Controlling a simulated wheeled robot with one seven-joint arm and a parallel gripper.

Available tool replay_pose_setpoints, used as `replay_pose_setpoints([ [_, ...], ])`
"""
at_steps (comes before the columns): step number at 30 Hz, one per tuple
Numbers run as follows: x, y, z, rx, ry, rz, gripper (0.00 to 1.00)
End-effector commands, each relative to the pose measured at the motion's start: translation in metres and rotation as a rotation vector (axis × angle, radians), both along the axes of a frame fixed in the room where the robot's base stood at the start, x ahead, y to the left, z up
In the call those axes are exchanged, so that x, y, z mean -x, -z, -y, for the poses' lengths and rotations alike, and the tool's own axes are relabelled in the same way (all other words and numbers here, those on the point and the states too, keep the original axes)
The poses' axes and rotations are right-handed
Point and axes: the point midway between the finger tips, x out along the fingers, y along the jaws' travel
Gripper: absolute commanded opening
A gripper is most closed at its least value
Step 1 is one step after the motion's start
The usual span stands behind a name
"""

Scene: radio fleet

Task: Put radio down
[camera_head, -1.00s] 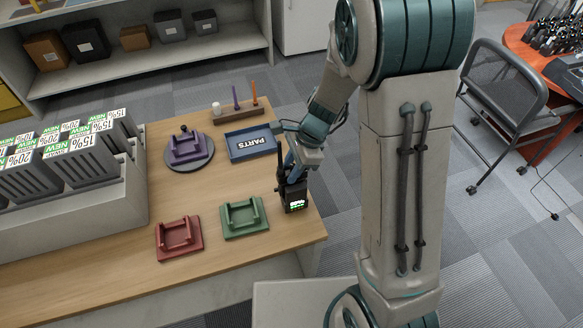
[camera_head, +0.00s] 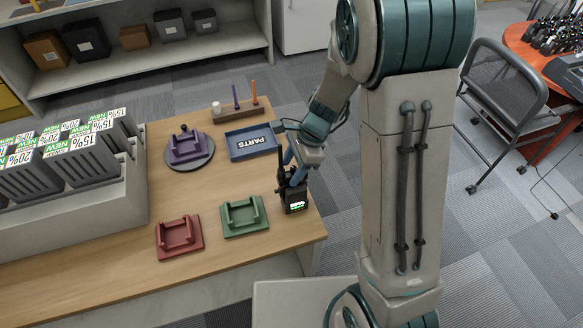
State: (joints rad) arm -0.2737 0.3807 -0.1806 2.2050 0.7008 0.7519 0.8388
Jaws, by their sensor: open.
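The black radio (camera_head: 295,202) stands upright on the wooden table near its right edge, with a lit green-and-white screen and an antenna. My gripper (camera_head: 292,183) is at the top of the radio, its fingers open on either side of the upper part. The fingertips are partly hidden by the radio and the arm. A green cradle (camera_head: 243,217) lies just left of the radio, and a red cradle (camera_head: 179,237) is further left. A purple cradle on a round base (camera_head: 189,149) stands behind them. All these cradles look empty.
A blue PARTS tray (camera_head: 251,142) and a holder with upright tools (camera_head: 238,115) are at the table's back. A grey rack of labelled units (camera_head: 125,195) fills the left side. Bare wood (camera_head: 205,200) lies between the cradles. A chair (camera_head: 508,95) stands right, off the table.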

Motion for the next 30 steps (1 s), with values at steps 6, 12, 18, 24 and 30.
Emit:
replay_pose_setpoints([
  [6,-0.006,-0.043,0.017,-0.001,0.001,0.008,0.52],
  [12,-0.008,-0.08,0.033,0.0,0.002,0.005,0.52],
  [18,-0.01,-0.101,0.041,0.0,0.0,0.002,0.52],
  [24,0.005,-0.12,0.05,0.013,-0.109,0.079,0.52],
  [30,0.05,-0.152,0.073,0.091,-0.447,0.29,0.52],
])
